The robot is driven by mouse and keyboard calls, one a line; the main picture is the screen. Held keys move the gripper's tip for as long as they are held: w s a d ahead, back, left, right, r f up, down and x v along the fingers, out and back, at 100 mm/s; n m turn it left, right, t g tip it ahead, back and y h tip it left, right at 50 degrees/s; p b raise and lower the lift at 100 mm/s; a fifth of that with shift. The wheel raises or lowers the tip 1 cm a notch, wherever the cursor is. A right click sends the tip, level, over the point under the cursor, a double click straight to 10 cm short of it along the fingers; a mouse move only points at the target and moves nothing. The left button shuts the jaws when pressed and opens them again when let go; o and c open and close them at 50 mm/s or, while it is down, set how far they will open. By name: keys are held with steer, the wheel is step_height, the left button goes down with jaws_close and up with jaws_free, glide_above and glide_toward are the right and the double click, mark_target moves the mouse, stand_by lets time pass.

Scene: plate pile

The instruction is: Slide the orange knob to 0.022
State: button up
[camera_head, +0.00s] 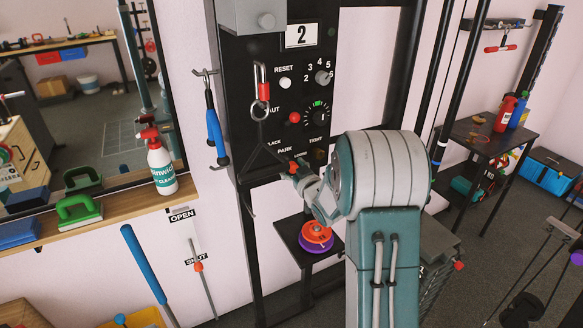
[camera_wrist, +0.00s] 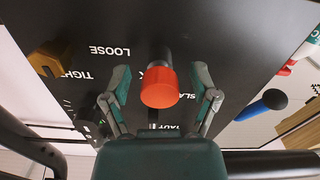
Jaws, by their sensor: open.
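An orange-red knob (camera_wrist: 160,88) on a dark stem stands out from the black panel (camera_wrist: 225,45) in the wrist view, near the centre. My gripper (camera_wrist: 161,92) is open, with one finger on each side of the knob and a visible gap on both sides. The knob partly hides the panel lettering behind it. In the head view my gripper (camera_head: 301,180) is at the lower part of the panel, by the PARK and LOOSE labels. An orange tip (camera_head: 293,168) shows there, and my arm hides part of this area.
A yellow-brown knob (camera_wrist: 48,60) sits near the TIGHT label. A blue-handled tool (camera_head: 215,135) hangs left of the panel. A rod with an orange knob (camera_head: 198,267) runs between OPEN and SHUT labels. A small black shelf (camera_head: 287,232) below holds orange and purple discs.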

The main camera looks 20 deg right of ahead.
steer(key=s, duration=1.2)
steer(key=shift+d, duration=0.2)
steer(key=s+a+r+m+g+h, duration=0.2)
steer(key=s+a+r+g+h, duration=0.1)
steer(key=s+a+r+g, duration=0.25)
steer(key=s+a+r+g+y, duration=0.1)
steer(key=s+a+g, duration=0.2)
steer(key=s+a, duration=0.3)
steer(key=s+a+g+y, duration=0.1)
steer(key=s+a+g, duration=0.3)
steer(key=s, duration=0.9)
steer(key=shift+s+a+r, duration=0.2)
steer(key=shift+a+r, duration=0.15)
steer(key=shift+a, duration=0.6)
stand_by(1.0)
